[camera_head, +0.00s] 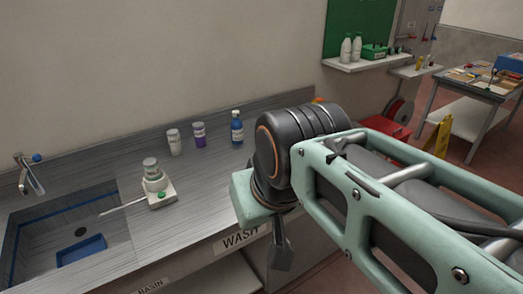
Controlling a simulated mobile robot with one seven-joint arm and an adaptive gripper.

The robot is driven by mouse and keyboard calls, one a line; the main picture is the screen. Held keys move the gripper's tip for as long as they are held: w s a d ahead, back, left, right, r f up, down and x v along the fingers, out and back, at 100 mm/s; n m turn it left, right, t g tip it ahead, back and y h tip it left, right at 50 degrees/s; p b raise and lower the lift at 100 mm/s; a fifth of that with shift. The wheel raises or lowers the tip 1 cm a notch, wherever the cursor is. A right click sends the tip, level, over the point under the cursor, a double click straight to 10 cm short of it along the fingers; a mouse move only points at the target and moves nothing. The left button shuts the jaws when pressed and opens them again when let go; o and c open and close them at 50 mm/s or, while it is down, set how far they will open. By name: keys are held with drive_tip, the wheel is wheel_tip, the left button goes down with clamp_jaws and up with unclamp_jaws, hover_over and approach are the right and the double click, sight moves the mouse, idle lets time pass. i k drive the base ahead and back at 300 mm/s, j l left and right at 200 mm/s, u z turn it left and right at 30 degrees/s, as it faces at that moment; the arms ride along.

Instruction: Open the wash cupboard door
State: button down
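The wash cupboard is under the right part of the grey counter, below a white label reading WASH (240,238). Only its top edge shows, and my arm covers part of its front. I cannot clearly make out its door or handle, nor tell how far the door stands open. My gripper (281,262) hangs down at the end of my green arm, in front of the counter's right part. It is small and dark, seen partly from behind, and its fingers cannot be told apart. I cannot tell whether it touches the cupboard.
A sink (75,228) with a tap (30,175) is at the left. A scale (160,194) with a jar and two pots and a blue bottle (237,128) stand on the counter. A yellow floor sign (439,138) and a worktable (478,103) are at the right.

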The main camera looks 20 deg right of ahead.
sight(311, 244)
drive_tip(key=z, duration=1.2)
drive_tip(key=i+j+z, duration=0.15)
drive_tip(key=j, duration=0.25)
